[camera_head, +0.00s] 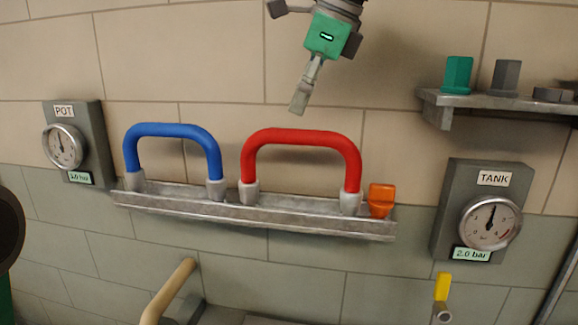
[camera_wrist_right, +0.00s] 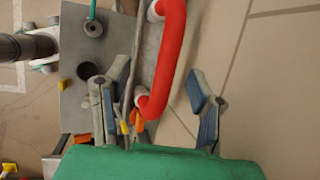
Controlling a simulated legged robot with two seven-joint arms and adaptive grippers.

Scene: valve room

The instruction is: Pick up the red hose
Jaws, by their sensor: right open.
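The red hose (camera_head: 302,137) is an upright arch with pale end fittings, standing on a grey metal rack (camera_head: 256,222) on the wall. My right gripper (camera_head: 298,103) hangs just above the top of the arch in the head view, pointing down, apart from the hose. In the right wrist view, its two blue-grey fingers (camera_wrist_right: 160,100) are spread wide. The red hose (camera_wrist_right: 168,58) shows there beyond the fingertips, crossing the gap between them. Nothing is held. My left gripper is not in view.
A blue hose (camera_head: 172,131) stands on the rack left of the red one; an orange piece (camera_head: 381,199) sits right of it. A shelf (camera_head: 490,103) with fittings is at upper right. POT (camera_head: 80,140) and TANK (camera_head: 482,210) gauges flank the rack. A tan handle (camera_head: 168,290) is below.

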